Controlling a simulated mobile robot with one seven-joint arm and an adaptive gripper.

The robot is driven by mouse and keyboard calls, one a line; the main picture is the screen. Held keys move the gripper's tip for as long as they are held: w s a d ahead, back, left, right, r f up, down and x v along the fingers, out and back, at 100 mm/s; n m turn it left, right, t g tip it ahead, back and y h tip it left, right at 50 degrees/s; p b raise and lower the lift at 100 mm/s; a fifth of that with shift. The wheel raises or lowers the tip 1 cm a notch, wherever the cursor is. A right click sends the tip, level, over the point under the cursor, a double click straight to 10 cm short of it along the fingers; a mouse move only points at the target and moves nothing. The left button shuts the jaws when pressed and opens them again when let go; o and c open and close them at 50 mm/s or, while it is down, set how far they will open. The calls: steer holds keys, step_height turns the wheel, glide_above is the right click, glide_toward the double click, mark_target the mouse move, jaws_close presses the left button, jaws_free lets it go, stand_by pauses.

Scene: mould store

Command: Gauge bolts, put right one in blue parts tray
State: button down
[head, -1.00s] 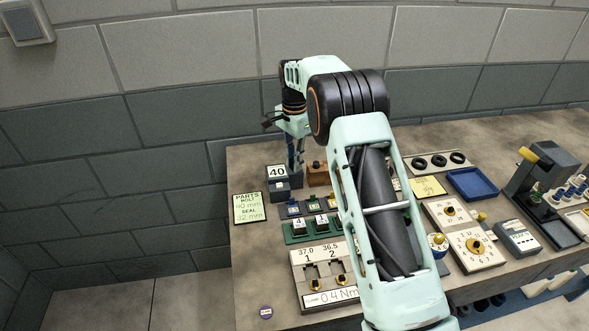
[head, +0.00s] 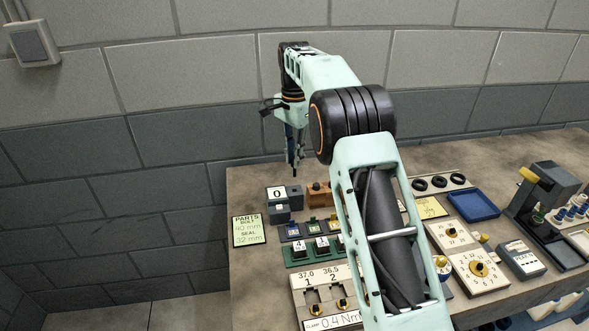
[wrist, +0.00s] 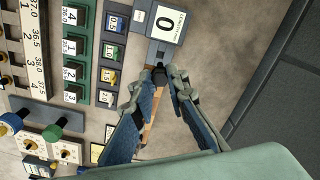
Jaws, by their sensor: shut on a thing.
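My gripper (head: 294,166) is in the air above the gauge, pointing down. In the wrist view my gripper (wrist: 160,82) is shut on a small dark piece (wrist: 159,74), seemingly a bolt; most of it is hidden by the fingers. The gauge (head: 278,205) is a grey-blue block whose display (wrist: 167,24) reads 0. A parts card (head: 247,230) gives bolt 40 mm and seal 32 mm. The blue parts tray (head: 473,205) looks empty and lies at the right. A brown block (head: 319,196) with a dark knob-like top stands right of the gauge.
A green rack (head: 310,254) with numbered pieces and a torque panel (head: 312,281) lie in front of the gauge. Dial boxes (head: 478,268), a grey meter (head: 521,258) and a dark press (head: 548,190) stand at the right. A wall rises behind the table.

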steer(key=shift+r+p, duration=3.55)
steer(key=shift+r, duration=0.5)
